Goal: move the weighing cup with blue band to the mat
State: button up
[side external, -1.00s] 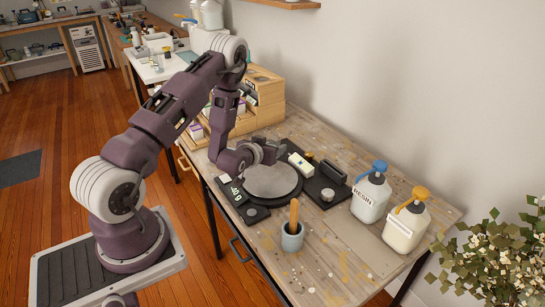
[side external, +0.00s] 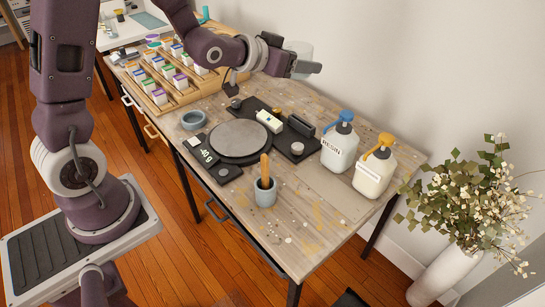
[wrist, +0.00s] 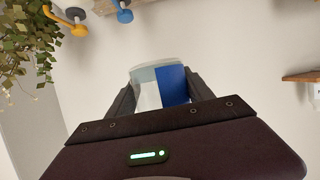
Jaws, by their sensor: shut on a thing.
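My gripper (side external: 303,68) is shut on the weighing cup with blue band (side external: 299,52). It holds the cup high above the back of the workbench, well clear of the surface. In the wrist view the cup (wrist: 145,90) sits between the two fingers (wrist: 160,98), with its blue band (wrist: 172,84) facing the camera. The cup looks pale and translucent; I cannot see inside it. A flat grey-beige mat (side external: 333,193) lies on the bench in front of the pump bottles, with nothing on it.
A round grey plate (side external: 239,138) sits at the bench middle, beside a display reading 40 g. A resin bottle (side external: 339,148) and an orange-pump bottle (side external: 374,174) stand behind the mat. A grey cup with a wooden stick (side external: 265,192) stands in front. A plant (side external: 460,200) is at right.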

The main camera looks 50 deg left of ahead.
jog(key=shift+s+d+r, duration=0.1)
jog(key=shift+d+r, duration=0.15)
jog(key=shift+d, duration=0.1)
jog(key=shift+d+f, duration=0.15)
jog(key=d+f+y, duration=0.1)
jog(key=d+f, duration=1.4)
jog(key=d, duration=0.1)
jog(key=shift+n+y, duration=0.5)
jog(key=shift+n, duration=0.3)
jog(key=s+d+f, duration=0.1)
jog(key=s+f, duration=0.2)
jog(key=f, duration=0.2)
jog(key=s+d+f, duration=0.2)
jog(key=s+f, duration=0.2)
jog(key=f, duration=0.1)
jog(key=s+d+f, duration=0.2)
jog(key=s+f, duration=0.2)
jog(key=shift+s+f, duration=0.25)
jog(key=shift+f, duration=0.15)
jog(key=w+a, duration=0.1)
jog(key=w, duration=0.4)
jog(key=w+a, duration=0.1)
jog(key=w, duration=0.5)
jog(key=w+a, duration=0.1)
jog(key=w, duration=0.5)
jog(key=shift+w+f, duration=0.25)
jog(key=shift+w, duration=0.05)
jog(key=shift+f, duration=1.5)
